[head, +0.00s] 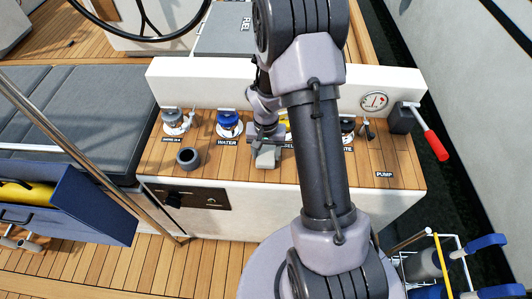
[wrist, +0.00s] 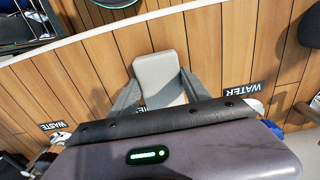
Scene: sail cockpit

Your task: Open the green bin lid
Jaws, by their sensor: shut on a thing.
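I cannot make out a green bin lid in either view. My gripper (head: 266,142) is low over the wooden top of the white cockpit bench, partly hidden by my arm in the head view. In the wrist view my gripper (wrist: 158,92) has its two grey fingers on either side of a pale grey rounded block (wrist: 158,66), shut on it. The block (head: 266,158) also shows just below the fingers in the head view. Whether it belongs to a lid, or touches the wood, I cannot tell.
Along the bench are a blue cap (head: 229,123) by the WATER label, a grey fitting (head: 175,122), a dark cup (head: 188,158), a gauge (head: 374,102) and a red-handled lever (head: 435,145). A blue bin (head: 95,203) is at left, a tool rack (head: 455,262) at lower right.

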